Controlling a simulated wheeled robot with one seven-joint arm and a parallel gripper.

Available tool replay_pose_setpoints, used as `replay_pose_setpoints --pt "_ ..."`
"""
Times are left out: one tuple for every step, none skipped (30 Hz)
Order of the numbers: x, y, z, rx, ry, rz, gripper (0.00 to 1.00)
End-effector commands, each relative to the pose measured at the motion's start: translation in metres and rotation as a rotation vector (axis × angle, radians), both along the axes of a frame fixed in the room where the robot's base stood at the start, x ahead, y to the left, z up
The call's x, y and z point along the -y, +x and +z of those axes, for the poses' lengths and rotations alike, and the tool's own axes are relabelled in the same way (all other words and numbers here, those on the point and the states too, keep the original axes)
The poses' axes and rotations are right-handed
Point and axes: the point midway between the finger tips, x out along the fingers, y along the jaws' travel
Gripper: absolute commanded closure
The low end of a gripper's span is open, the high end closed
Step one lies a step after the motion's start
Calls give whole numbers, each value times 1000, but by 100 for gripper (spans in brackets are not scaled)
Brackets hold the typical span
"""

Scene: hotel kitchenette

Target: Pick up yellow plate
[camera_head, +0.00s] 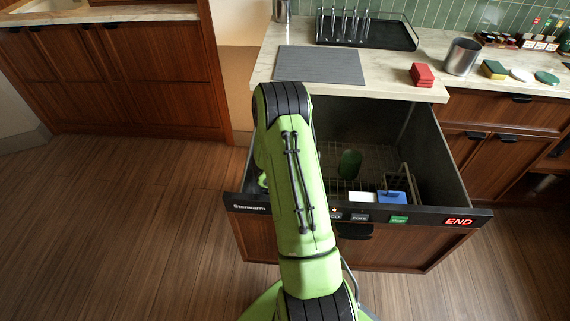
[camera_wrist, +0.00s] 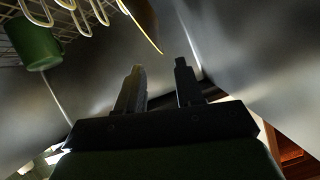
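In the wrist view, a thin yellow-edged, brownish curved thing (camera_wrist: 143,18), seen nearly edge-on, looks like the yellow plate. It stands at the top middle, its lower end just beyond the fingertips. My gripper (camera_wrist: 159,67) is open, with nothing between its two dark fingers. In the head view my arm covers the gripper and I cannot make out the yellow plate. The arm reaches into the open dishwasher drawer (camera_head: 450,165).
A green cup (camera_head: 350,163) stands in the drawer's wire rack and also shows in the wrist view (camera_wrist: 35,45). White (camera_head: 362,197) and blue (camera_head: 392,197) items lie near the drawer front. Metal drawer walls close in around my gripper. The counter (camera_head: 400,80) overhangs behind.

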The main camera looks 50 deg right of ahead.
Motion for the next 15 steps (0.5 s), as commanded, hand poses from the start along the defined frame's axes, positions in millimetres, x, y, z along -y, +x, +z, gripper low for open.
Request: replay_pose_setpoints --pt "7 5 0 6 -2 -5 63" --pt "9 7 -1 5 -1 -5 63" --pt "12 9 -2 6 -2 -5 63" --pt "15 12 -4 5 -2 -5 63" --pt "18 15 -5 6 -3 -6 63" --pt "23 19 -10 5 -2 -6 63" --pt "27 23 -13 6 -2 -7 63" --pt "31 27 -16 6 -3 -6 63" --pt "37 33 -20 5 -2 -4 63" --pt "40 36 -23 6 -3 -5 63" --pt "43 39 -25 4 -2 -5 63" --pt "46 42 -27 4 -4 -3 63" --pt "47 44 -28 3 -2 -3 63" --pt "48 45 -29 4 -2 -2 63" --pt "49 45 -29 2 -2 -1 63"
